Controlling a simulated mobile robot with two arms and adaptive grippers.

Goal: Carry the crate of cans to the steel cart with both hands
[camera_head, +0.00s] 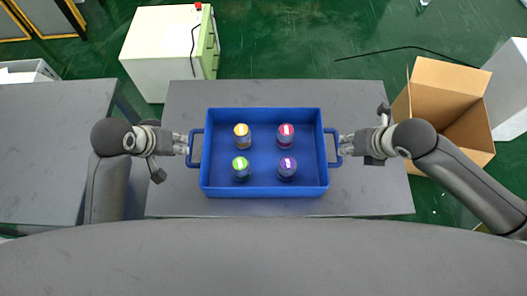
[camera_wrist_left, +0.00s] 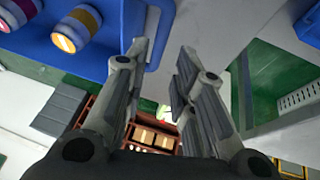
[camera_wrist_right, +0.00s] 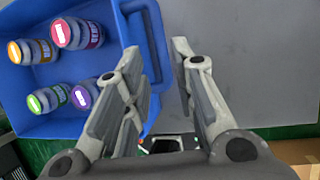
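The blue crate (camera_head: 264,190) stands upright on a grey table (camera_head: 350,196). It holds several upright cans with yellow, red, green and purple lids, one being the green can (camera_head: 241,168). My left gripper (camera_head: 189,144) is at the crate's left handle (camera_head: 196,148); in the left wrist view its fingers (camera_wrist_left: 163,55) are apart, with the handle near the tips. My right gripper (camera_head: 342,145) is at the right handle (camera_head: 335,147); in the right wrist view its fingers (camera_wrist_right: 155,60) are apart, with the handle between the tips. I cannot identify the steel cart for certain.
Another grey table (camera_head: 45,150) stands at the left. A white cabinet (camera_head: 160,50) is behind the crate's table, and an open cardboard box (camera_head: 445,100) is at its right. A black cable (camera_head: 400,48) lies on the green floor. The table has bare room around the crate.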

